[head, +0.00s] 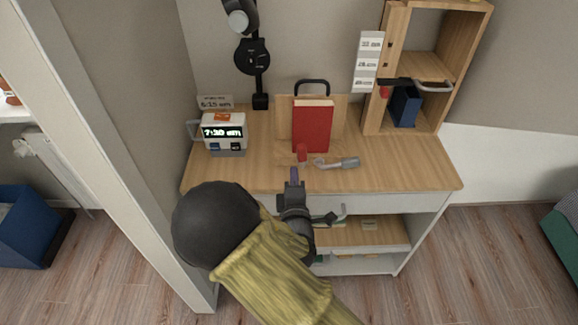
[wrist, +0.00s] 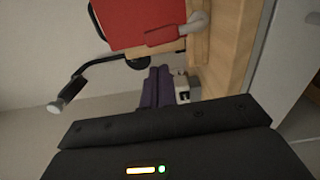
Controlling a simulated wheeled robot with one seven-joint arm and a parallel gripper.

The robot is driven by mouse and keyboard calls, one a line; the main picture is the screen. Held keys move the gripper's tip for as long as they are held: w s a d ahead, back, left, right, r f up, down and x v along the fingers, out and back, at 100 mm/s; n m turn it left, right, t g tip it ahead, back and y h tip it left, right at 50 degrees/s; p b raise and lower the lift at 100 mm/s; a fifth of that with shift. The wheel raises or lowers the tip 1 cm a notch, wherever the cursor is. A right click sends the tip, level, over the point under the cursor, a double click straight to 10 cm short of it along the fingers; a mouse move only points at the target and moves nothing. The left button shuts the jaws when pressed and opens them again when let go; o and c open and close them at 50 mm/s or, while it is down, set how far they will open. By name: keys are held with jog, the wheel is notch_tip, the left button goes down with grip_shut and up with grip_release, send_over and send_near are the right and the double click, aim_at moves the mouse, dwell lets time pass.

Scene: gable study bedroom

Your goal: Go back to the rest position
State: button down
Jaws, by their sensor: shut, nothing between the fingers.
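My gripper (head: 293,178) is shut and empty in the head view, just in front of the desk's front edge. Its dark purple fingers lie together in the wrist view (wrist: 157,88). My arm reaches in from the bottom of the head view, with a black round joint and a yellowish sleeve. The desk (head: 400,172) has a wooden top and a white front. A red book (head: 312,130) stands upright on it, beyond my gripper; it also shows at the top of the wrist view (wrist: 135,22).
A digital clock (head: 224,133) stands on the left of the desk. A grey-handled tool (head: 345,162) lies near the front. A black lamp (head: 253,60) rises at the back. A wooden shelf unit (head: 446,65) stands back right. A white post (head: 130,170) rises on the left.

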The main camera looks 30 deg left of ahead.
jog(key=shift+v, duration=1)
